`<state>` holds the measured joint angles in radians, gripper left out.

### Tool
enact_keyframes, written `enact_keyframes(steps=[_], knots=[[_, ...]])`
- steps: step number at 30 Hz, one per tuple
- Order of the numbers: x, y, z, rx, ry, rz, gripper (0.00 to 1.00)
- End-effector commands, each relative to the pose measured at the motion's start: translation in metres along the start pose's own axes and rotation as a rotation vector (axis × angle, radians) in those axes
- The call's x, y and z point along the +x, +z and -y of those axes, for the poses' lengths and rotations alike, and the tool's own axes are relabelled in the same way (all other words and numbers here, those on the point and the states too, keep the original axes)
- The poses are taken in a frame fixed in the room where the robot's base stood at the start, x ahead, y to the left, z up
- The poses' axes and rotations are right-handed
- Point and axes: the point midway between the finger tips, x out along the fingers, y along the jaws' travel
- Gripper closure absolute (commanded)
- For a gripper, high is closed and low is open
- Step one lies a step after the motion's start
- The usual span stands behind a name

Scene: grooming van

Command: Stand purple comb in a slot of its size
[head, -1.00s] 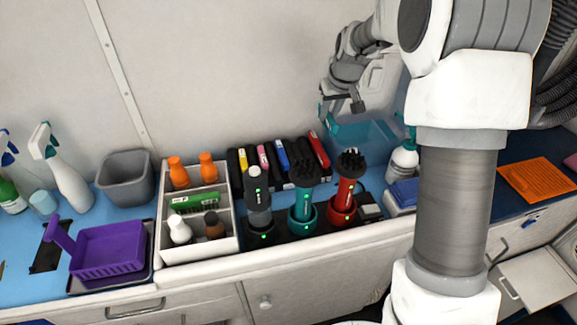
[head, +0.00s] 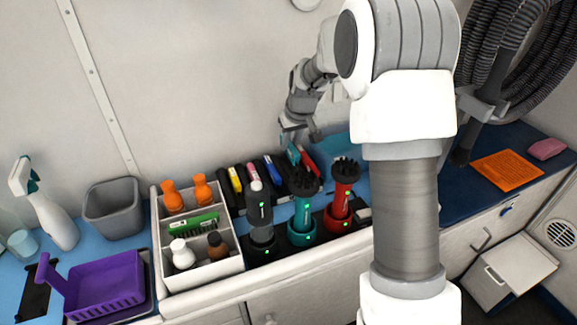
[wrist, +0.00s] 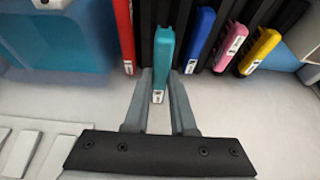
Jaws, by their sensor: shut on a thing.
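My gripper (wrist: 160,103) is shut on a teal comb-like piece (wrist: 163,62), held between its fingers. The piece lines up with a gap of the black slotted rack (wrist: 222,52), between a red piece (wrist: 122,30) and a blue piece (wrist: 200,38). I cannot tell how deep it sits. In the head view the teal piece (head: 293,154) shows under my gripper (head: 299,139), at the rack behind the clippers. I see no purple comb; the only purple thing is a slotted basket (head: 105,285) at the left.
Pink (wrist: 236,47) and yellow (wrist: 260,52) pieces fill other slots. Teal (head: 304,212) and red (head: 342,200) clippers stand in front of the rack. A white caddy (head: 205,270) with bottles is left. A teal bin (wrist: 60,35) stands beside the rack.

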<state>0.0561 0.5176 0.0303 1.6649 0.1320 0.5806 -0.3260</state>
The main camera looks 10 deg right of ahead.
Motion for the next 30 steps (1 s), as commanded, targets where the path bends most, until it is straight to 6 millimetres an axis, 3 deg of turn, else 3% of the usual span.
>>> enact_keyframes(steps=[15,26,27,30], knots=[[0.058,0.024,0.0,0.0,0.0,0.0,1.0],[0.062,0.026,0.0,0.0,0.0,-0.001,1.0],[0.062,0.026,0.0,0.0,0.0,-0.001,0.75],[0.061,0.025,0.0,0.0,0.0,-0.001,0.57]])
